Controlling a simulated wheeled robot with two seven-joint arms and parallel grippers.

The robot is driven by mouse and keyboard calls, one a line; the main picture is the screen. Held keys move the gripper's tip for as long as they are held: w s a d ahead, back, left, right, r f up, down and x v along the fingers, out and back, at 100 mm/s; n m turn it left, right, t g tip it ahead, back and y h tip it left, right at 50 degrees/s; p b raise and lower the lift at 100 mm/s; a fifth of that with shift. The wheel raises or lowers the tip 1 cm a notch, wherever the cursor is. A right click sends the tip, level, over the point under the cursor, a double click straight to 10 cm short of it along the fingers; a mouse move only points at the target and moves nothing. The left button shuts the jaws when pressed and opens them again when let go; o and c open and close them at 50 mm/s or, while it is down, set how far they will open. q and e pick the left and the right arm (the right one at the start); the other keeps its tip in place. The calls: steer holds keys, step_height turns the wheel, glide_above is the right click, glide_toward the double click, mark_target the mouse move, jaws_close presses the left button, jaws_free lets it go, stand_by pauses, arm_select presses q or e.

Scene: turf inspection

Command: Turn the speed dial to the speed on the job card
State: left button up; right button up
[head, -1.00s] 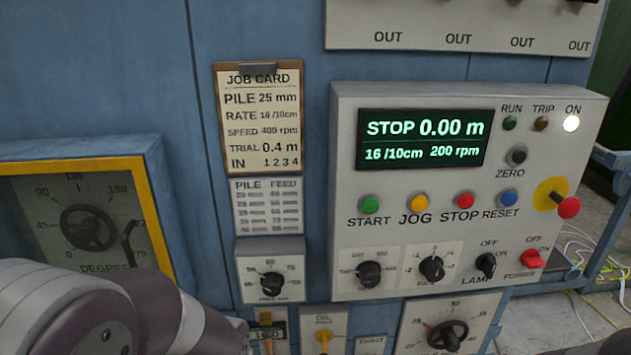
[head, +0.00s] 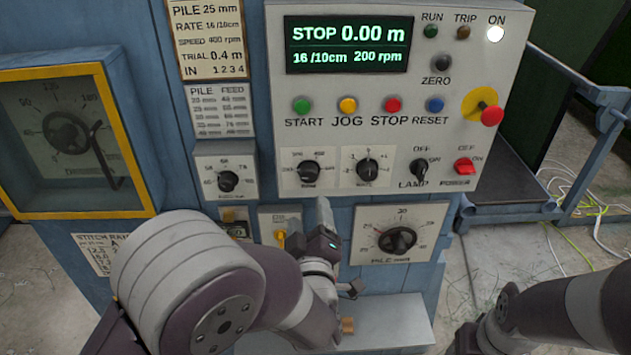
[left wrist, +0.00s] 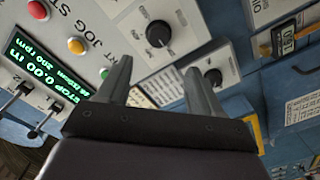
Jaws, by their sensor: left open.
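The speed dial (head: 308,172) is a black knob on a pale plate at the panel's lower left, its scale running from 200 to 400. In the left wrist view it (left wrist: 158,33) lies beyond the fingertips, untouched. The job card (head: 210,40) reads SPEED 400 rpm; its top is cut off. The display (head: 347,45) reads STOP, 0.00 m, 16/10cm and 200 rpm. My left gripper (head: 312,222) is below the speed dial; its open, empty fingers (left wrist: 158,68) show in the left wrist view. My right arm shows at the lower right, without its gripper.
A similar black knob (head: 367,168) sits right of the speed dial. A feed knob (head: 228,181) stands on a small box to the left, and a pile dial (head: 398,241) below right. START (head: 302,105) and STOP (head: 392,104) buttons are above. A yellow-framed gauge (head: 138,140) juts out left.

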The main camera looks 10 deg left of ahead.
mark_target(309, 177)
arm_select(q)
steer(key=p+x, duration=0.3)
steer(key=x, duration=0.7)
steer(key=shift+w+d, duration=0.1)
steer(key=shift+w, duration=0.35)
steer(key=shift+w+a, duration=0.2)
steer(key=shift+w, duration=0.1)
steer(key=shift+d, duration=0.1)
steer(key=c, duration=1.1)
